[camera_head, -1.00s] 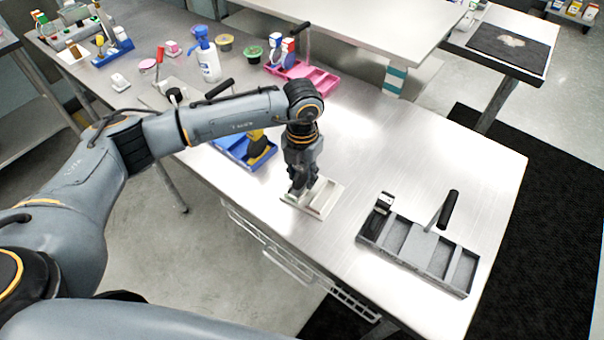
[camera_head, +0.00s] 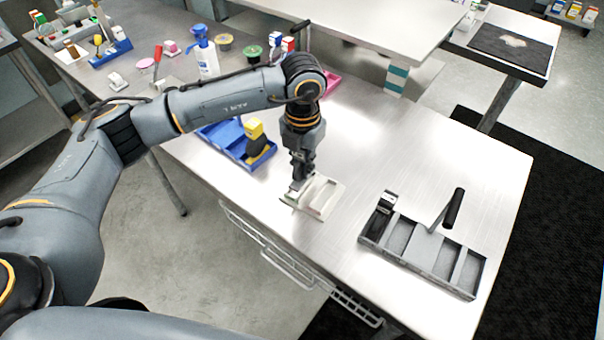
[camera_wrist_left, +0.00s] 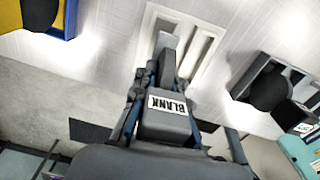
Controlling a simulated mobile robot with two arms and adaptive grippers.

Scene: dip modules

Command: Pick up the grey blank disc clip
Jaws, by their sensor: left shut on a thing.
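The grey blank disc clip (camera_wrist_left: 165,122), with a white label reading "BLANK", is between the fingers of my left gripper (camera_wrist_left: 164,85) in the left wrist view. A paler tab of it reaches forward over the white slotted tray (camera_wrist_left: 208,38). In the head view my left gripper (camera_head: 299,178) points down at the left part of the white tray (camera_head: 329,205), and its fingers mostly hide the clip. Whether the clip is clear of the tray is hard to tell. My right gripper is not in view.
A grey divided tray with a black handle (camera_head: 453,208) stands at the right. A blue tray (camera_head: 222,133) holding a yellow-and-black item is behind left. A pink tray (camera_head: 331,84), a pump bottle (camera_head: 207,60) and small items stand farther back. The table centre right is clear.

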